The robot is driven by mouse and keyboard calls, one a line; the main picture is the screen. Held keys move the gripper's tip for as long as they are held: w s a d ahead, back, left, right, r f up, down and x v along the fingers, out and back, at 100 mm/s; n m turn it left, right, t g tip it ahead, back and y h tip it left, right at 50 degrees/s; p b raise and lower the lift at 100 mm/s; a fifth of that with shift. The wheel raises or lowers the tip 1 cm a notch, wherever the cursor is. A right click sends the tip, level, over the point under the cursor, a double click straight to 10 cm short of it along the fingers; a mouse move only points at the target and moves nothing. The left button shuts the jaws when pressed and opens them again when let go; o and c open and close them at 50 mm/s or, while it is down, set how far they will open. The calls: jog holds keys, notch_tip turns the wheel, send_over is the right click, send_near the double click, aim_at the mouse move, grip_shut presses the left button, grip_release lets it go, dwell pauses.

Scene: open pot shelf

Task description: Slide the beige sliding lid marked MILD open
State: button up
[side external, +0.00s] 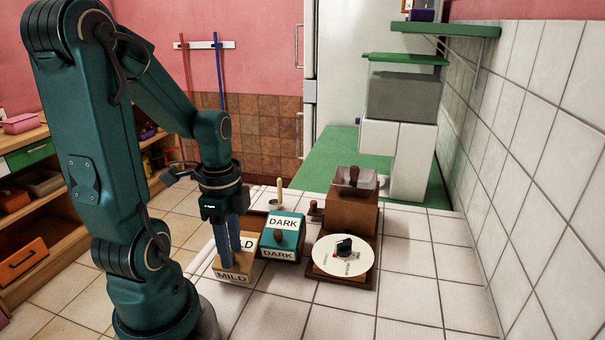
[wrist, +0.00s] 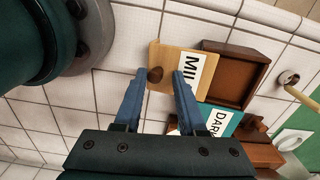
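The beige lid marked MILD (side external: 236,268) is at the front left of the white tiled counter. In the wrist view, the lid (wrist: 171,55) carries a dark round knob (wrist: 155,74). An open brown box (wrist: 236,74) lies beside the lid's far edge, its inside uncovered; the lid appears drawn off it toward the front. My gripper (side external: 232,255) points down over the lid. In the wrist view its fingertips (wrist: 159,73) are apart, with the knob showing between them and a gap toward the right finger. Whether either finger touches the knob I cannot tell.
A teal DARK lid (side external: 281,232) stands close to the right of the MILD lid. A round cream dial (side external: 343,262) and a brown grinder box (side external: 352,205) are farther right. A small cup with a stick (side external: 276,202) stands behind. The front counter tiles are clear.

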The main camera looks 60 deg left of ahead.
aim_at(236, 259)
jog(key=shift+r, duration=2.5)
jog(key=shift+w+d+r+m, duration=0.15)
jog(key=shift+w+d+m, duration=0.1)
jog(key=shift+d+m, duration=0.05)
jog(key=w+d+r+n+t, duration=0.1)
jog(key=d+r+n+t, duration=0.1)
jog(key=d+n, duration=0.2)
jog(key=w+d+r+n+t, duration=0.1)
jog(key=d+r+n+t, duration=0.1)
jog(key=d, duration=0.5)
jog(key=n+t, duration=0.1)
jog(key=n, duration=0.1)
jog(key=shift+d+r+n+t, duration=0.25)
jog(key=shift+r+n+t, duration=0.05)
